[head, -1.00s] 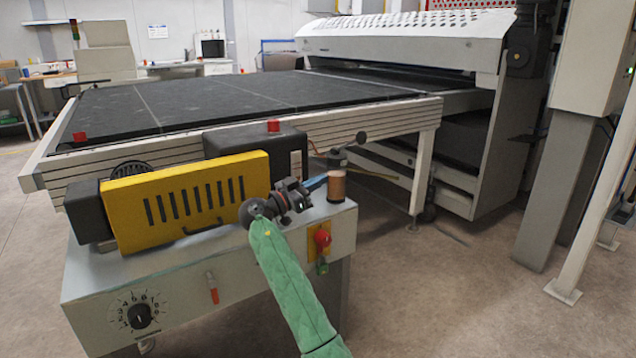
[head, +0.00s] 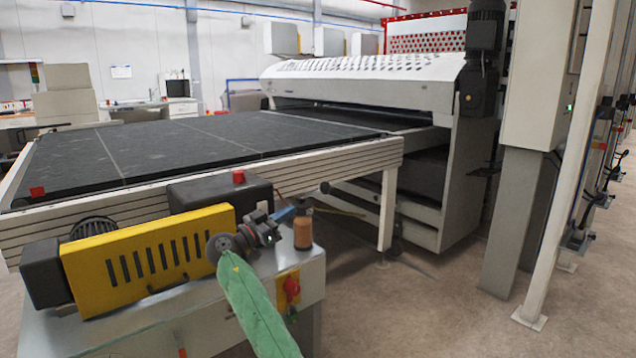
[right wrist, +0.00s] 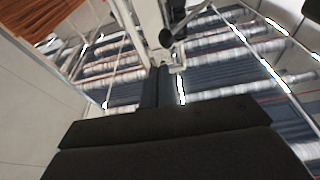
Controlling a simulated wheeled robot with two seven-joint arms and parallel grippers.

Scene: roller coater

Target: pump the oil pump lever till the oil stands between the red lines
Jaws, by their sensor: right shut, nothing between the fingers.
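The oil pump stands at the right end of the grey cabinet top, with an amber-brown oil reservoir (head: 303,234) below its dark head. The pump lever ends in a black ball knob (head: 325,188), up and to the right of the reservoir. The red lines and the oil level are too small to make out. My right gripper (head: 286,213) is shut and empty, just left of the pump head; I cannot tell if it touches. The lever is not clearly seen in the right wrist view. My left gripper is not in view.
A yellow slotted guard (head: 150,262) lies left of my right arm. A red knob switch (head: 291,287) is on the cabinet front below the reservoir. The black conveyor table (head: 180,145) stretches behind. Open floor (head: 420,310) lies to the right.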

